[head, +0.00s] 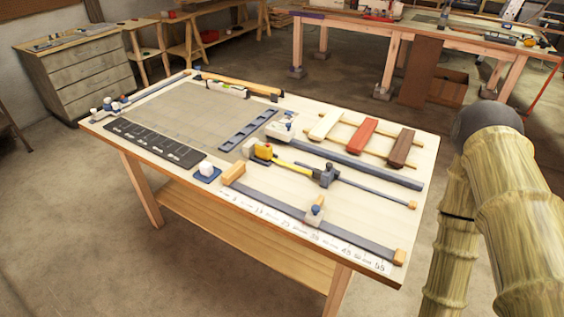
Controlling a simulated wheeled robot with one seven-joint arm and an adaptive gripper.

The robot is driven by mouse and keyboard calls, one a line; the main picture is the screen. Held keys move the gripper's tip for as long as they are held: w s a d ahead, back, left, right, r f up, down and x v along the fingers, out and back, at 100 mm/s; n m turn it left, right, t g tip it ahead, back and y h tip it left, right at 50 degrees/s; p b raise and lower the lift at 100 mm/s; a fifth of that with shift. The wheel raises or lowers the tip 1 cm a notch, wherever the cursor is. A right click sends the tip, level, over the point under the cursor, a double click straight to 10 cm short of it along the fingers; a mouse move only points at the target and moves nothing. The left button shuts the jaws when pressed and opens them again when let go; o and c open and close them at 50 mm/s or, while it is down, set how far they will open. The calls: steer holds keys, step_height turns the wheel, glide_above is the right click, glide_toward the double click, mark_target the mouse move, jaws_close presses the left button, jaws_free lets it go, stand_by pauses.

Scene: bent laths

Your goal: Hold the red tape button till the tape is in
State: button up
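A yellow tape measure (263,151) sits near the middle of the workbench (170,98), with a small reddish spot on its top that is too small to make out well. A yellow strip of tape (294,166) runs from it to the right, towards a dark grey clamp-like block (327,174). Beyond the block a thin dark rail (375,191) continues to a small orange-brown end block (412,205). I cannot tell how far the tape reaches past the grey block. My gripper is not in view; only parts of my arm show at the right edge.
A long grey rail with a slider (316,213) lies along the front edge. White, red and brown laths (362,134) lie at the right back. A black tray (155,143) and small blue-white pieces stand at the left. Floor is clear around the bench's front.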

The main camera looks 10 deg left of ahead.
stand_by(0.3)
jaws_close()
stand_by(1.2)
